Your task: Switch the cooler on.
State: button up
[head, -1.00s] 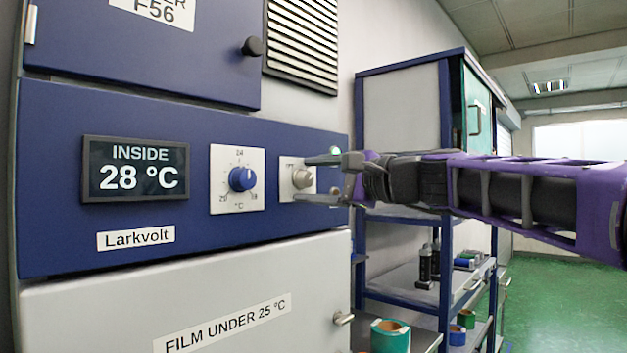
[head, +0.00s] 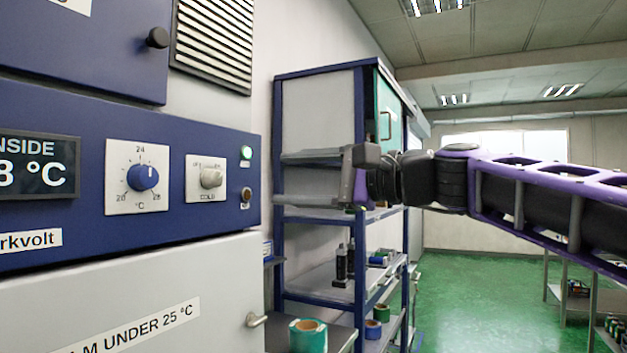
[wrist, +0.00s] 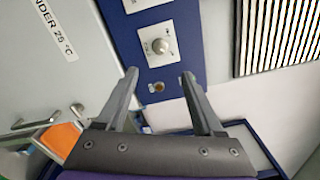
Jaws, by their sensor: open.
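The cooler's blue panel (head: 80,115) fills the left of the head view. It carries a grey selector knob (head: 211,179) on a white plate marked COLD below; its other markings are too small to read surely. The knob also shows in the wrist view (wrist: 160,46). Right of it are a bright green lamp (head: 246,152) and a brownish round button (head: 246,193), also in the wrist view (wrist: 158,87). My gripper (head: 283,178) is open and empty, right of the panel and apart from the knob. In the wrist view its fingers (wrist: 160,76) point toward the panel; the lamp is not seen there.
A blue-knobbed temperature dial (head: 142,177) and a partly cut-off display (head: 38,165) sit left of the selector. The lower door has a handle (head: 257,320). A blue-framed shelf rack (head: 279,240) with bottles and rolls stands behind my gripper. Green floor (head: 470,280) lies open to the right.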

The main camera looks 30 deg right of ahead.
jog(key=shift+v, duration=1.6)
jog(key=s+a+f+n+g+h, duration=0.25)
jog(key=a+f+n, duration=0.2)
jog(key=f, duration=0.55)
jog(key=s+a+f+n+g+h, duration=0.2)
jog(key=s+a+f+n+g, duration=0.15)
jog(key=a+f, duration=0.45)
jog(key=s+d+f+n+g+h, duration=0.1)
jog(key=s+f+n+h, duration=0.2)
jog(key=f, duration=0.6)
jog(key=s+d+f+n+g+h, duration=0.1)
jog(key=s+f+n+g+h, duration=0.1)
jog(key=f, duration=0.7)
jog(key=shift+s+d+f+n+h, duration=0.15)
jog(key=shift+s+f+n+h, duration=0.1)
jog(key=shift+s+n+h, duration=0.5)
